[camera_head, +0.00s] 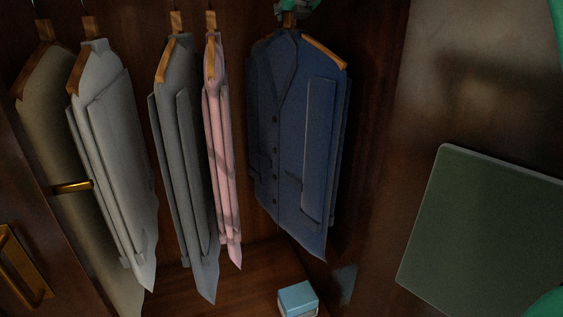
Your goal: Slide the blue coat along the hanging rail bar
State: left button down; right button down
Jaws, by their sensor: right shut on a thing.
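The blue coat (291,135) hangs at the right end of the row, on a wooden hanger (325,52), turned at an angle with its buttoned front showing. My right gripper (292,10) is at the top edge of the picture, shut on the top of that hanger. Its fingers are partly cut off by the frame. The rail bar itself is out of view above. My left gripper is not in view.
A pink garment (219,150), a dark grey one (185,150), a light grey one (112,160) and an olive one (50,110) hang to the left. A gap separates pink from blue. A light blue box (298,297) sits below. A green panel (485,235) is at right.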

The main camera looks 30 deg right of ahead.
jog(key=shift+a+f, duration=0.15)
jog(key=shift+f, duration=0.2)
jog(key=c, duration=1.5)
grip_release()
jog(key=shift+c, duration=0.2)
